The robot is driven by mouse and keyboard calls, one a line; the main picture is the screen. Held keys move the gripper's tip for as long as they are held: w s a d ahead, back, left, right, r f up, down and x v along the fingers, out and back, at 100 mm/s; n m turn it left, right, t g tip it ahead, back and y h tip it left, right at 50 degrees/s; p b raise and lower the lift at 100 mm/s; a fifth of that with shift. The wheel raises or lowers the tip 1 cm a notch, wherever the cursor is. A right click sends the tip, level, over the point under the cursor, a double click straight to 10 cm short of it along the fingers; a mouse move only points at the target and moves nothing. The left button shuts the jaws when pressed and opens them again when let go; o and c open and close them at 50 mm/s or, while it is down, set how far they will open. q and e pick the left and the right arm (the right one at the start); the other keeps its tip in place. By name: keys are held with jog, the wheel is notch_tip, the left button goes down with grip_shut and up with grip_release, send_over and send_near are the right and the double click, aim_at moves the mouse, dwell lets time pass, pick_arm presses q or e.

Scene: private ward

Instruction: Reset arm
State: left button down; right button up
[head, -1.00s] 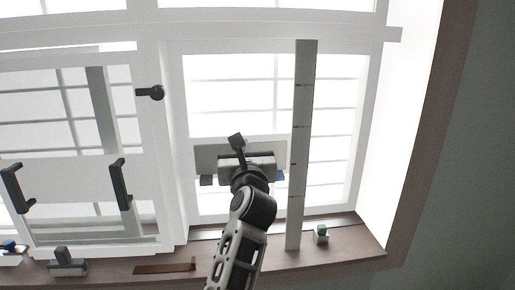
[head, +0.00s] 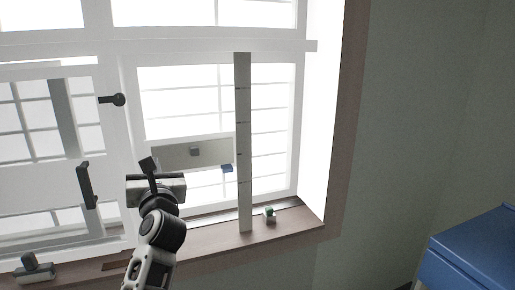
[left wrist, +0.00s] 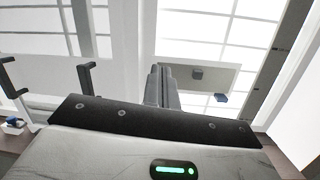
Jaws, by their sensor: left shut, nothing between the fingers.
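My left gripper (head: 148,166) is raised in front of the window (head: 185,100), with my arm coming up from the lower edge of the head view. In the left wrist view its fingers (left wrist: 161,86) are together with nothing between them. A grey plate with a small dark block (head: 194,152) is on the window just right of the gripper in the head view. The left wrist view also shows this plate (left wrist: 222,78). I cannot tell whether the gripper is clear of the window by much. My right gripper is not in view.
Black handles (head: 87,185) stick out of the left sash. A blue cabinet (head: 475,250) stands at the lower right. The wall between is bare.

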pick_arm(q)
jog(key=s+a+r+m+y, duration=0.2)
jog(key=a+r, duration=0.1)
jog(key=a, duration=0.4)
jog(key=s+a+r+m+t+y, duration=0.1)
jog(key=a+r, duration=0.1)
jog(key=a, duration=0.6)
jog(key=s+a+r+m+y, duration=0.2)
jog(key=a+r, duration=0.1)
jog(key=a, duration=0.4)
jog(key=s+d+f+m+h, duration=0.4)
jog(key=d+f+m+h, duration=0.45)
jog(key=f+m, duration=0.45)
jog(key=s+d+f+m+h, duration=0.3)
jog(key=d+f+m+h, duration=0.55)
jog(key=f+m, duration=0.4)
jog(key=s+d+f+m+g+y, duration=0.2)
jog(key=s+f+m+g, duration=0.8)
jog(key=s+f+m, duration=0.9)
jog(key=s+d+f+n, duration=0.2)
jog(key=s+d+n, duration=0.1)
jog(key=d+n, duration=0.5)
jog(key=shift+s+d+f+t+h, duration=0.2)
jog(key=shift+d+t+h, duration=0.15)
jog(key=shift+d, duration=0.9)
